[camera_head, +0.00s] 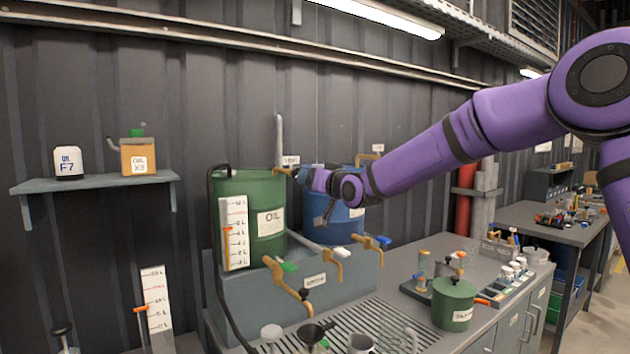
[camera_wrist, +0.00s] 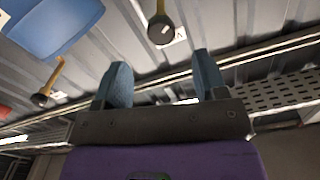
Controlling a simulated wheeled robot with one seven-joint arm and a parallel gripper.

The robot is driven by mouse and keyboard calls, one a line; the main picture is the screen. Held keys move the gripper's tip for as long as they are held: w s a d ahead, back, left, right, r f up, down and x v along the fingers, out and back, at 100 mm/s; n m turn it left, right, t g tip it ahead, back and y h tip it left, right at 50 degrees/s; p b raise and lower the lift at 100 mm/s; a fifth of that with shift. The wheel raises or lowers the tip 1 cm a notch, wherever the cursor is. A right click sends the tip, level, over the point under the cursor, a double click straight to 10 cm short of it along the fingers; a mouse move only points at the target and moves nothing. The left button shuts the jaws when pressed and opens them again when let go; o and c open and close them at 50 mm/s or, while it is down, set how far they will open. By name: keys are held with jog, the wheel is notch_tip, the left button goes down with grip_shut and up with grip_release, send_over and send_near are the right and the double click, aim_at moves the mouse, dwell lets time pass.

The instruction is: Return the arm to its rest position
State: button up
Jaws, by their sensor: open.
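My purple arm (camera_head: 500,115) reaches in from the right in the head view. Its wrist is in front of the blue drum (camera_head: 348,222), near the top of the green oil drum (camera_head: 262,205). My gripper (camera_head: 300,178) is small there and partly hidden by the wrist. In the wrist view its two blue-grey fingers (camera_wrist: 160,82) stand apart with nothing between them. Beyond them are the ribbed wall and a brass-coloured fitting (camera_wrist: 160,27). The blue drum also shows at the top left of the wrist view (camera_wrist: 52,25).
Brass taps (camera_head: 290,280) stick out from the grey drum stand (camera_head: 240,285). A bench (camera_head: 420,320) with a drain grate, a green pot (camera_head: 454,303) and small bottles lies below. A shelf (camera_head: 95,182) hangs at the left. Air above the bench, right of the drums, is clear below the arm.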

jog(key=s+d+f+m+g+h, duration=0.1)
jog(key=s+d+g+h, duration=0.15)
jog(key=s+d, duration=0.85)
jog(key=s+d+f+m+g+h, duration=0.15)
jog(key=s+d+h, duration=0.4)
jog(key=s, duration=0.85)
jog(key=s+d+f+g+h, duration=0.1)
jog(key=s+d+g+h, duration=0.15)
jog(key=s+d, duration=0.9)
jog(key=s+d+f+g, duration=0.1)
jog(key=s+f, duration=0.1)
jog(key=s, duration=0.4)
jog(key=s+d+f+m+g, duration=0.1)
jog(key=s+f+g, duration=0.1)
jog(key=s, duration=0.5)
jog(key=shift+s+d+f, duration=0.25)
jog(key=shift+s+f, duration=0.05)
